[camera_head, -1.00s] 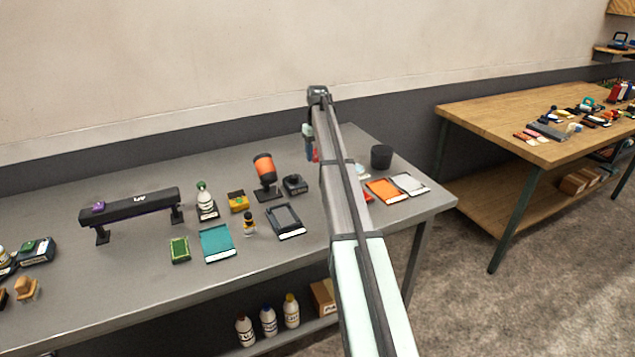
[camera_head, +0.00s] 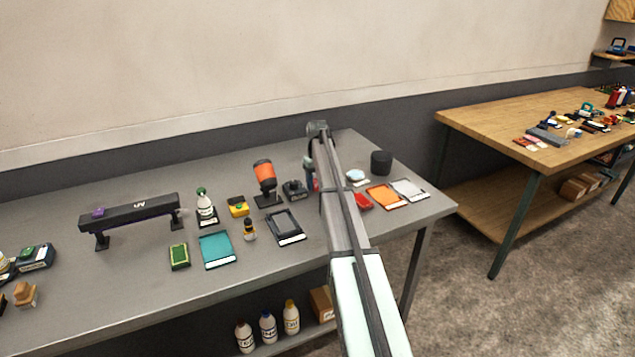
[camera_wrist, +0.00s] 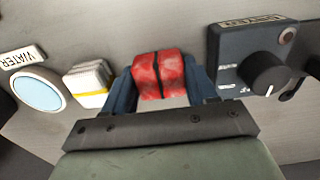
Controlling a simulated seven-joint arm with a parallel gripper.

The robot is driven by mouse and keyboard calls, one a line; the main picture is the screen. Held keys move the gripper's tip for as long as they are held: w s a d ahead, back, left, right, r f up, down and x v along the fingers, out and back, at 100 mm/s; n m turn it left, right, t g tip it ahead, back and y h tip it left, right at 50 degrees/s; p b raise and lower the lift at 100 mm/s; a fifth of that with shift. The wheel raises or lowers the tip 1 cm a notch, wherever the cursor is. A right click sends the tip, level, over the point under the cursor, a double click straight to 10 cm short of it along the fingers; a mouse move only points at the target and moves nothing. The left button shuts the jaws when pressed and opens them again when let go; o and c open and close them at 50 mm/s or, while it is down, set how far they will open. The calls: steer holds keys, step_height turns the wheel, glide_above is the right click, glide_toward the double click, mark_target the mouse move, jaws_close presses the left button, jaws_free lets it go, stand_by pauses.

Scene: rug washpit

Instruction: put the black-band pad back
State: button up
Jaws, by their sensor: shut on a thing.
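The black-band pad (camera_wrist: 159,76) is red with a dark band across its middle. My gripper (camera_wrist: 160,82) is shut on it, with a dark blue finger on either side in the wrist view. In the head view my gripper (camera_head: 313,180) is low over the grey table, between the black knob box and the white-blue dish, and my arm hides part of it. Only a sliver of red shows there. I cannot tell whether the pad touches the table.
A white pad with a yellow band (camera_wrist: 90,84) and a round dish labelled WATER (camera_wrist: 37,92) lie left of the pad in the wrist view. The black knob box (camera_wrist: 256,62) stands close on the right. A red item (camera_head: 363,201) and black cup (camera_head: 381,162) are nearby.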

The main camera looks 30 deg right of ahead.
steer(key=shift+f, duration=0.15)
steer(key=o, duration=0.9)
step_height(320, 180, up, 12)
steer(key=shift+r, duration=0.2)
steer(key=shift+o, duration=0.4)
